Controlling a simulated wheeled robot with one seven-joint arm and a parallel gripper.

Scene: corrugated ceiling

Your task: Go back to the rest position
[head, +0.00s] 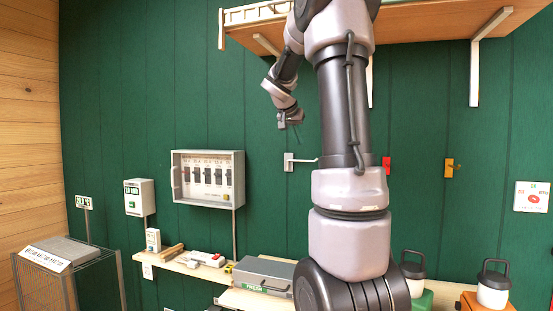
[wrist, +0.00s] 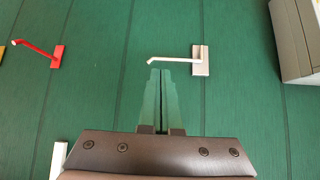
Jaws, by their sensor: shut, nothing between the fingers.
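My gripper (head: 291,124) hangs in front of the green wall in the head view, above and left of the shelf goods, at the end of my bent arm. In the wrist view my gripper (wrist: 161,74) shows two thin fingers side by side, closed together with nothing between them. A white wall hook (head: 290,162) is just below my gripper in the head view. In the wrist view the white hook (wrist: 199,60) lies just ahead and to the right of the fingertips. I cannot tell whether they touch.
A breaker box (head: 239,180) hangs left of the hook. A red hook (head: 386,165) and a yellow hook (head: 449,167) are to the right. A wooden shelf (head: 419,27) is overhead.

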